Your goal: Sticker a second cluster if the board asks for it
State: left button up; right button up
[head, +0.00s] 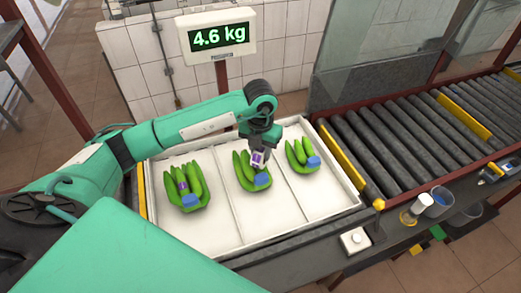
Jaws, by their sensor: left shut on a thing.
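The board (217,36) is a display on a post behind the tray and reads "4.6 kg" in green. A white tray (299,215) has three compartments, with one green banana cluster in each. The left cluster (195,183) carries a small purple sticker (183,186) on a finger. The middle cluster (243,171) is partly hidden by my left gripper (258,152). That gripper points down and is shut on a small white and purple piece (257,159), close over the middle cluster; contact cannot be told. The right cluster (302,151) shows no purple sticker. My right gripper is out of view.
Blue patches show on the clusters. A roller conveyor (418,128) runs right of the tray. A side shelf holds a white-topped jar (421,203), a cup with blue contents (441,200) and a handheld tool (498,172). A white button box (354,240) sits in front.

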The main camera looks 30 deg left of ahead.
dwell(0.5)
pick_arm(q)
jog(key=shift+r+p, duration=0.4)
jog(key=shift+r, duration=0.15)
notch_tip(320, 180, up, 4)
jog(key=shift+r+p, duration=0.2)
jog(key=shift+p, duration=0.85)
jog(key=shift+r+p, duration=0.8)
jog(key=shift+r, duration=0.95)
